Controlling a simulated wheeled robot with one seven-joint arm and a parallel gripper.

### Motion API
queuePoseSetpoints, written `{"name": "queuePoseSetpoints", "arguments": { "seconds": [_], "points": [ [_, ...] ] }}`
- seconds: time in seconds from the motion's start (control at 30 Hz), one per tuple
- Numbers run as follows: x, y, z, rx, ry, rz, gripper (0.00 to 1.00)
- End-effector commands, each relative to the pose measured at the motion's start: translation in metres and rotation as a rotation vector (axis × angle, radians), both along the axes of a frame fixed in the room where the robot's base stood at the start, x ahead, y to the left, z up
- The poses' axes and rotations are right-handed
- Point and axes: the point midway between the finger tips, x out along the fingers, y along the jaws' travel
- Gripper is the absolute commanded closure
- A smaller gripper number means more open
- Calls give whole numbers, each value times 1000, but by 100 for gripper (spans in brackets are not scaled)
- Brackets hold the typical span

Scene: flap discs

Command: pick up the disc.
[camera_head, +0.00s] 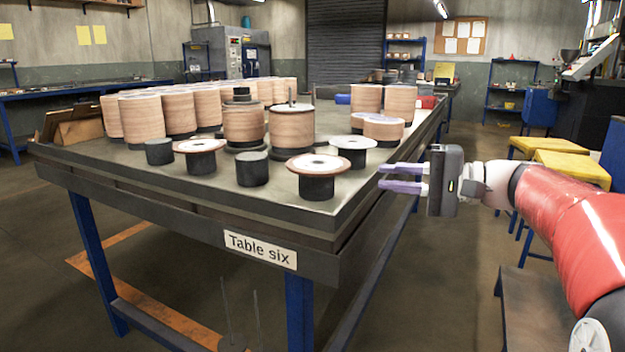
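Several flat round discs sit on dark cylindrical stands near the front of the table; which one the task means I cannot tell. The closest disc (320,165) is whitish with a brown rim and lies flat on its stand. A similar disc (199,146) is to the left. A whiter disc (353,142) is behind and to the right. My gripper (383,177) is at the table's right edge, to the right of the closest disc and apart from it. Its two pale purple fingers point left, with a gap between them and nothing in it.
The table (150,185) labelled "Table six" holds tall stacks of discs (243,122) at the back and middle. Two bare dark stands (252,170) (159,151) are at the front. Yellow-topped stools (570,163) stand on the right. The table's front right corner is clear.

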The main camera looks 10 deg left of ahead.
Motion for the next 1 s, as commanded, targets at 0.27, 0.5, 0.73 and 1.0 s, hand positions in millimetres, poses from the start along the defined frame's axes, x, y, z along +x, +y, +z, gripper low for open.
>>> {"name": "queuePoseSetpoints", "arguments": {
  "seconds": [0.27,0.5,0.73,1.0],
  "points": [
    [14,12,9,60,-23,9,84],
    [21,42,12,59,-22,9,84],
    [28,68,11,59,-21,7,84],
    [29,69,11,57,-22,5,86]
  ]
}}
